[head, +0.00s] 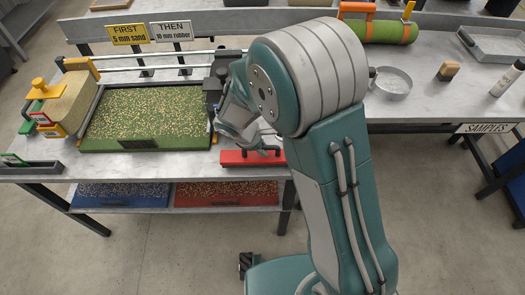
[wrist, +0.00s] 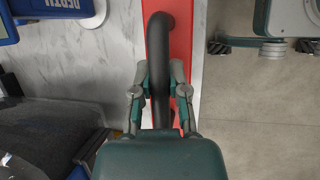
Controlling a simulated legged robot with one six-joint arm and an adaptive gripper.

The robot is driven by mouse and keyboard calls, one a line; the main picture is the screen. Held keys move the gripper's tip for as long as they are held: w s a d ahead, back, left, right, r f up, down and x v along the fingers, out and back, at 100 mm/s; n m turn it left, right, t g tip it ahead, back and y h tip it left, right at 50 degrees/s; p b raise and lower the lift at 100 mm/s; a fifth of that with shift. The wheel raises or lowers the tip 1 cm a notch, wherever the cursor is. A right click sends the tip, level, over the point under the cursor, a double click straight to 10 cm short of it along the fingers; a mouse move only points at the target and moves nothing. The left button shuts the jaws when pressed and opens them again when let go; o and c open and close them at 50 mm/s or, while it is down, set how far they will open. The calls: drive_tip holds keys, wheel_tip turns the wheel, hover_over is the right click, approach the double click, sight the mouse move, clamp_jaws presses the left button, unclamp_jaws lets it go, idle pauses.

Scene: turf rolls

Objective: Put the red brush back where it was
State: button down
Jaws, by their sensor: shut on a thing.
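The red brush (head: 236,158) has a long red body and a black arched handle. It is at the front edge of the grey workbench (head: 65,179), right of the green-framed tray. In the wrist view the brush (wrist: 179,62) runs up the middle with its handle (wrist: 162,75) over it. My gripper (head: 262,145) is over the brush in the head view, partly hidden by my arm. In the wrist view my gripper (wrist: 158,80) has its fingers on either side of the handle, shut on it. Whether the brush touches the bench I cannot tell.
A seeded green tray (head: 100,150) lies left of the brush. Blue (head: 120,195) and red (head: 225,194) trays sit on the shelf below. Signs (head: 127,34) stand behind. A round dish (head: 393,83) and turf roll (head: 385,31) are at the right. Bare floor (head: 200,240) lies in front.

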drive_tip(key=shift+f, duration=0.8)
drive_tip(key=shift+f, duration=0.1)
drive_tip(key=c, duration=0.6)
unclamp_jaws()
drive_tip(key=shift+c, duration=0.2)
drive_tip(key=v, duration=1.2)
drive_tip(key=s+d+r+m+y, duration=0.3)
drive_tip(key=s+d+r+m, duration=0.4)
drive_tip(key=d+r+m, duration=0.35)
drive_tip(key=s+d+r+m+t, duration=0.1)
drive_tip(key=s+d+r+m, duration=0.2)
drive_tip(key=s, duration=0.2)
drive_tip(key=s+d+r+m+t+y, duration=0.1)
drive_tip(key=s+d+r+m+t, duration=0.1)
drive_tip(key=s, duration=0.3)
drive_tip(key=shift+s+d+r+m+t+y, duration=0.2)
drive_tip(key=shift+d+r+m+t+y, duration=0.1)
drive_tip(key=shift+d+r+m, duration=0.4)
